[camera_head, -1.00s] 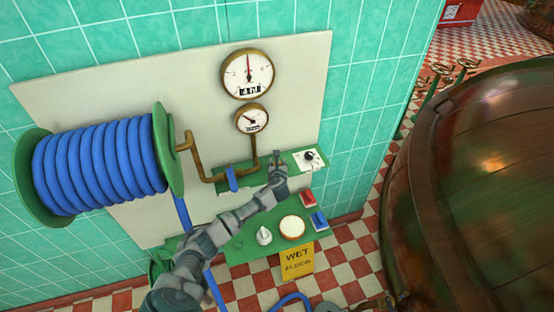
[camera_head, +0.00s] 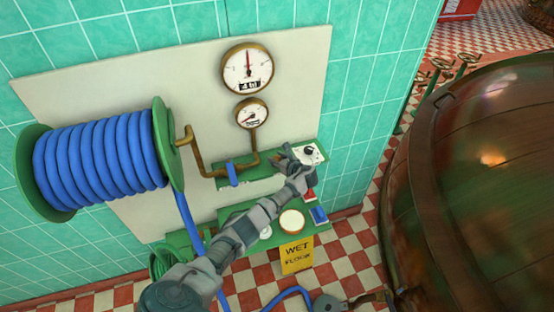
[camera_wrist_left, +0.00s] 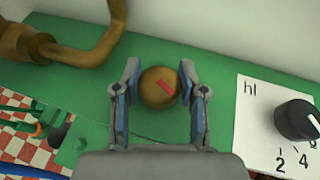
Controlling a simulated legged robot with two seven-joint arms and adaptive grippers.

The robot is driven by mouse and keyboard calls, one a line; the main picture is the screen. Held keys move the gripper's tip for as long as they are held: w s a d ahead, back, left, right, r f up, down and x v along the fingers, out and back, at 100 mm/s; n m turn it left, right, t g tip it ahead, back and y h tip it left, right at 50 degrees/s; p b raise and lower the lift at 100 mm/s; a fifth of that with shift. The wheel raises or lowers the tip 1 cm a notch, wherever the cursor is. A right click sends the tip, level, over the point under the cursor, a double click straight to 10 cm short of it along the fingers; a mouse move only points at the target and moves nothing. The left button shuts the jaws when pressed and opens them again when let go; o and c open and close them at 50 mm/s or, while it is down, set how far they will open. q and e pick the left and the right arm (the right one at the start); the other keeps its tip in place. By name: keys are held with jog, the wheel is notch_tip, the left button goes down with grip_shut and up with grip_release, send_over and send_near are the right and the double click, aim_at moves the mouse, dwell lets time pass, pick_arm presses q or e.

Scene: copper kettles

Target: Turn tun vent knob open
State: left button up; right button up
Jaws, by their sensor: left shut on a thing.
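A round brown knob (camera_wrist_left: 158,88) with a short red mark sits on the green shelf in the left wrist view. The red mark slants from upper left to lower right. My left gripper (camera_wrist_left: 160,100) has one grey-blue finger on each side of the knob and is shut on it. In the head view my left gripper (camera_head: 289,156) is at the green shelf (camera_head: 262,168), just left of the white dial plate, and hides the knob. My right gripper is not in view.
A black dial knob (camera_head: 309,151) on a white numbered plate is close to the right of my gripper. A bent copper pipe (camera_head: 196,160) is to the left. Red (camera_head: 310,196) and blue (camera_head: 319,215) blocks are below. A large copper vessel (camera_head: 480,190) fills the right.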

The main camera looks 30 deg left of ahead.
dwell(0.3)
pick_arm(q)
jog(key=o, duration=1.2)
jog(key=shift+w, duration=0.1)
jog(key=shift+c, duration=0.2)
jog(key=shift+d, duration=0.15)
jog(key=v, duration=1.2)
jog(key=shift+f, duration=0.2)
